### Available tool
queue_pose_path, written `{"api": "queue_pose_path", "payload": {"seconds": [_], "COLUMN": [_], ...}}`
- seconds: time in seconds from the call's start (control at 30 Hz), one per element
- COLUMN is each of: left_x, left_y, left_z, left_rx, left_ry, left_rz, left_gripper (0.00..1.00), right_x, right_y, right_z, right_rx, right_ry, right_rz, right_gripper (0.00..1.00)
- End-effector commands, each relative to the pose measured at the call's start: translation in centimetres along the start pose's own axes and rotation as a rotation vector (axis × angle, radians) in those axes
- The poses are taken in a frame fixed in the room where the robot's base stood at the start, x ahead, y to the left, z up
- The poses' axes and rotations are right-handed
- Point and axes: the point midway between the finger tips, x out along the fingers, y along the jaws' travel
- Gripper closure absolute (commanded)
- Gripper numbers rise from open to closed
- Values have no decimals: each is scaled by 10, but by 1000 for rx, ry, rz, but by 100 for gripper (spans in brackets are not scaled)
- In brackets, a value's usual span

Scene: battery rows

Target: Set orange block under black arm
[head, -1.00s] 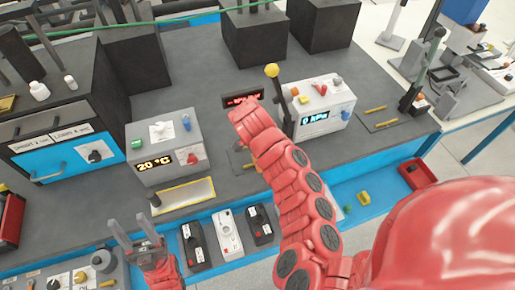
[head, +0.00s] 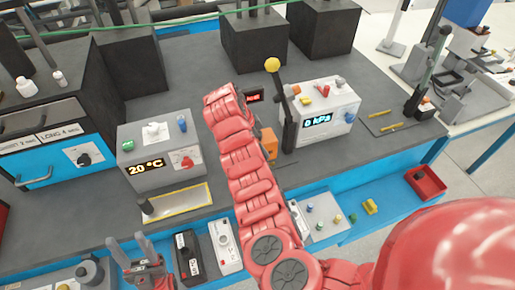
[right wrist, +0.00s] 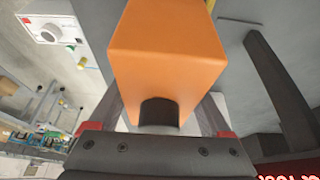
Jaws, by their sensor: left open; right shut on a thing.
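The orange block (right wrist: 165,55) fills the middle of the right wrist view, between the fingers of my right gripper (right wrist: 160,112), which is shut on it. In the head view part of the orange block (head: 269,143) shows just right of my red right arm, which hides that gripper. The black arm (head: 289,118), topped by a yellow ball, stands upright close right of the block, beside the kPa box. A dark bar, probably this arm, shows at right in the right wrist view (right wrist: 282,90). My left gripper (head: 130,245) is open and empty at the lower left.
The kPa box (head: 325,110) stands right of the black arm. A 20 °C box (head: 160,150) and a yellow-edged tray (head: 178,203) are to the left. Black blocks stand behind. A blue ledge (head: 385,192) with a red bin (head: 426,183) runs along the front.

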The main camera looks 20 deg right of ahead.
Motion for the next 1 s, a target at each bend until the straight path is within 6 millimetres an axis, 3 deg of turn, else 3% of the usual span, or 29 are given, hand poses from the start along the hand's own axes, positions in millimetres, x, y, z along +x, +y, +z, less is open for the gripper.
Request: {"api": "queue_pose_path", "payload": {"seconds": [0.2,0.27,0.4,0.77,0.8,0.9,1.0], "left_x": [0,16,21,17,16,18,18], "left_y": [0,-1,-1,-1,-1,-1,-1], "left_z": [0,-3,-4,-3,-3,-3,-3], "left_rx": [0,0,0,0,0,0,0], "left_ry": [0,0,0,0,0,0,0], "left_rz": [0,0,0,0,0,0,0], "left_gripper": [50,50,50,50,50,50,50], "right_x": [-6,3,22,30,30,29,29], "right_y": [-14,-11,-12,-13,-12,-12,-12], "right_z": [4,8,16,19,19,19,19], "right_rx": [-3,-9,-6,-4,-4,-4,-4], "right_ry": [3,6,6,6,5,5,5], "right_rz": [-7,-1,-3,-9,-8,-8,-7], "right_gripper": [100,100,100,100,16,0,0]}}
